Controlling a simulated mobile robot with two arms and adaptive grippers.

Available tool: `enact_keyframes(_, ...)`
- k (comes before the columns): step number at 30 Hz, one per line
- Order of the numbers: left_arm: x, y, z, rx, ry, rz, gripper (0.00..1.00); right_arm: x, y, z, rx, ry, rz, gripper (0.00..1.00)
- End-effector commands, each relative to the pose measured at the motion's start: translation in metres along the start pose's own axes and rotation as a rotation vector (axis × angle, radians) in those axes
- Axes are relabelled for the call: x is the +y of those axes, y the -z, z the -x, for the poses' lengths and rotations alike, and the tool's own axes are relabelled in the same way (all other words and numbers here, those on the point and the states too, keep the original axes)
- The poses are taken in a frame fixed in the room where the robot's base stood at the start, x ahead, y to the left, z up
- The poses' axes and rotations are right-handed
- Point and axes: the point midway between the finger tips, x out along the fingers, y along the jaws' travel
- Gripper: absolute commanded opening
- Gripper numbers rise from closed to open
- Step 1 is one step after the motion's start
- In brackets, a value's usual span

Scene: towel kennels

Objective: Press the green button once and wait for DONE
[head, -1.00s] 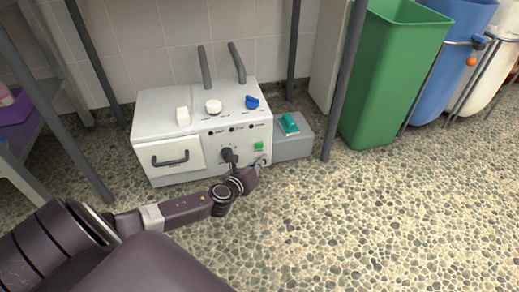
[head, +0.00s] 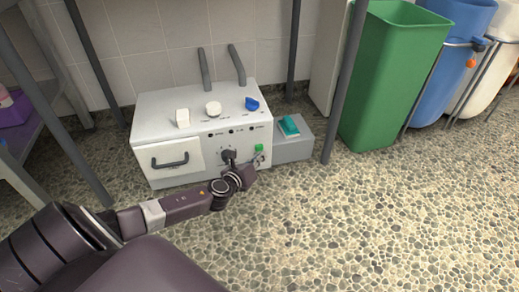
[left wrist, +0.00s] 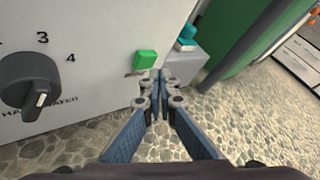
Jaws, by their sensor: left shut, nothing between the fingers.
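The white machine (head: 166,130) stands on the pebbled floor against the tiled wall. Its green button (head: 258,148) is at the right of the front panel, and it also shows in the left wrist view (left wrist: 145,60). My left gripper (head: 262,158) is shut and empty, just below the button in the head view. In the left wrist view its closed fingertips (left wrist: 158,76) lie just below and right of the button; I cannot tell whether they touch it. No DONE lettering is readable. My right gripper is not in view.
A dark dial (left wrist: 32,82) sits left of the button. A grey box with a teal item (head: 289,125) adjoins the machine's right side. A green bin (head: 385,85) and dark posts stand near. The floor to the right is clear.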

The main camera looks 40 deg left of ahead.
Motion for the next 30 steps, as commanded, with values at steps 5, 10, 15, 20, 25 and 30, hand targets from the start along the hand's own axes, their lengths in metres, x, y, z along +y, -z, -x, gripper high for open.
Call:
enact_keyframes(5,-0.0001,0.0004,0.0001,0.000,0.000,0.000,0.00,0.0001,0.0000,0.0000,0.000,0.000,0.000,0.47)
enact_keyframes(10,-0.0001,0.0004,0.0001,0.000,0.000,0.000,0.00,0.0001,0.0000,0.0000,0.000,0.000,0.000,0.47)
enact_keyframes(15,-0.0001,0.0004,0.0001,0.000,0.000,0.000,0.00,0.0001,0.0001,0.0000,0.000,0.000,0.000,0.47)
enact_keyframes(20,-0.0001,0.0003,0.0001,0.000,0.000,0.000,0.00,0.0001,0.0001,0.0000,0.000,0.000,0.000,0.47)
enact_keyframes(25,0.0013,-0.0014,-0.0021,0.000,0.000,0.000,0.00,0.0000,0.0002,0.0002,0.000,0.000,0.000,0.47)
enact_keyframes(30,0.0039,-0.0040,-0.0056,0.001,0.000,0.001,0.00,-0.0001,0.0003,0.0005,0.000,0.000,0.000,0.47)
